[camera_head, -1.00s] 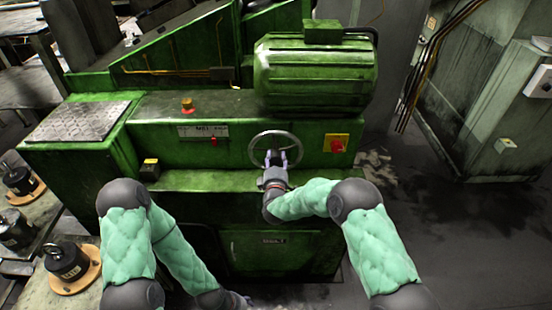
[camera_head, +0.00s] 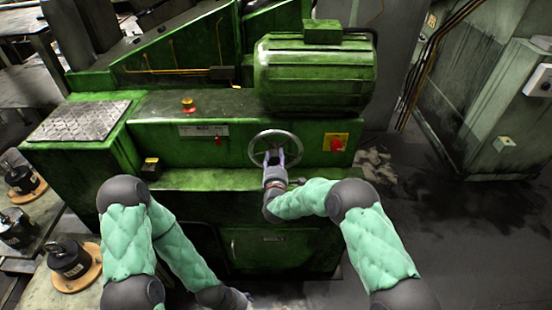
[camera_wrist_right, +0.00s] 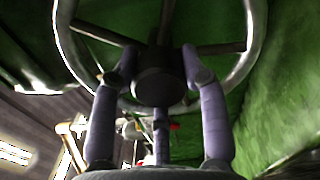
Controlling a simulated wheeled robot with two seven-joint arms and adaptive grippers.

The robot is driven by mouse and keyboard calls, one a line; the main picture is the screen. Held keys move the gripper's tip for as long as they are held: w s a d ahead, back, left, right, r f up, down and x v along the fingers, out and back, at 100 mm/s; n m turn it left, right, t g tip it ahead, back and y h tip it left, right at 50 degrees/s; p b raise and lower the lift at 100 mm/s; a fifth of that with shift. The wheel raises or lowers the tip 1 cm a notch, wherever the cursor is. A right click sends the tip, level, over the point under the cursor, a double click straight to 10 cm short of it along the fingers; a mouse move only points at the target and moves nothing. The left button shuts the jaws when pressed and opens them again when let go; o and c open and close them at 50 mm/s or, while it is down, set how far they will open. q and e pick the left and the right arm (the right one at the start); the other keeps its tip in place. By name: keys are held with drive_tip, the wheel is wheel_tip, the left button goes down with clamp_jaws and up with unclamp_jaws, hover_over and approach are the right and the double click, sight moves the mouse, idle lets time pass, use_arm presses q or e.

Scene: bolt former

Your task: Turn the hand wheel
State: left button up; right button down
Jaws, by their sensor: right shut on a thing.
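The hand wheel (camera_head: 275,133) is a grey metal ring with spokes on the front of the green machine. In the right wrist view its dark round hub (camera_wrist_right: 160,82) sits between my fingers, with the rim arching above and around. My right gripper (camera_head: 274,157) reaches the wheel from below and in front. Its lilac fingers (camera_wrist_right: 158,62) are shut on the hub from both sides, and a third finger shows below it. My left gripper (camera_head: 238,300) is low at the bottom edge, mostly hidden, away from the wheel.
A green motor housing (camera_head: 315,75) stands above the wheel. A red switch on a yellow plate (camera_head: 336,143) is right of it, and a red button (camera_head: 188,105) is on the ledge to the left. Black weights (camera_head: 68,260) stand at far left. Floor at right is open.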

drive_tip(key=shift+a+r, duration=0.15)
drive_tip(key=c, duration=0.8)
unclamp_jaws()
drive_tip(key=shift+c, duration=0.2)
drive_tip(key=shift+o, duration=1)
drive_tip(key=shift+w+a, duration=0.1)
drive_tip(key=shift+a, duration=0.05)
drive_tip(key=s, duration=1.2)
drive_tip(key=shift+f, duration=0.25)
